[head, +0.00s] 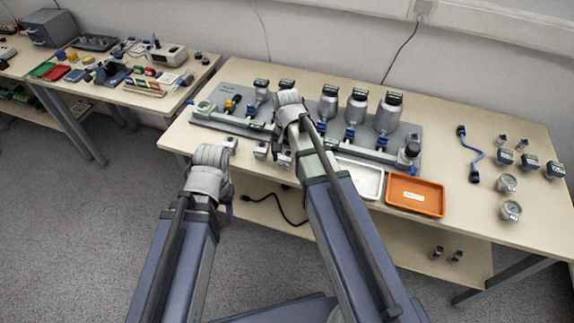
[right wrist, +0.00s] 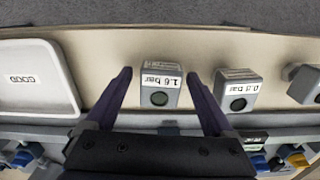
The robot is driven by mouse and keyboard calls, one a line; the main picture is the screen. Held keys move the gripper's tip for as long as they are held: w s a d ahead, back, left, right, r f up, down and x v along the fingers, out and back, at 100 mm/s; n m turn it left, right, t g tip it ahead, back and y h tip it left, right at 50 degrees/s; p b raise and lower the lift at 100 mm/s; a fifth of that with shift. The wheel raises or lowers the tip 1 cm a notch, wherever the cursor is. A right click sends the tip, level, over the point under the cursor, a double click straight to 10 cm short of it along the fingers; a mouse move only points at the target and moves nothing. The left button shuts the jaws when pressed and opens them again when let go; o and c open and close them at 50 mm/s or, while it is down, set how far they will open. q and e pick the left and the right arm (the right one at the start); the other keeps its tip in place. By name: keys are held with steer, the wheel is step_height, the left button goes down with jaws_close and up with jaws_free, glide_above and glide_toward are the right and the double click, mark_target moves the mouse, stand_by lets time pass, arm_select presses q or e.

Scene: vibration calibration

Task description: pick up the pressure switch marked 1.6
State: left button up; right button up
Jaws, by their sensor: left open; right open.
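The pressure switch marked 1.6 bar (right wrist: 160,84) is a small grey block with a white label and a dark round port. In the right wrist view it stands between the two spread fingers of my right gripper (right wrist: 160,100), with a gap on both sides. In the head view the switch (head: 285,160) is partly hidden beside my right arm, and that gripper is mostly hidden by the arm.
A similar switch (right wrist: 237,90) stands to the right in the wrist view, and another lies beyond it. The white tray marked GOOD (right wrist: 70,75) is to the left. An orange tray (head: 415,196) and the grey manifold board (head: 232,95) are on the table (head: 460,215).

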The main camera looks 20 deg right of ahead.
steer(key=shift+f, duration=0.3)
steer(key=shift+c, duration=0.3)
jaws_close()
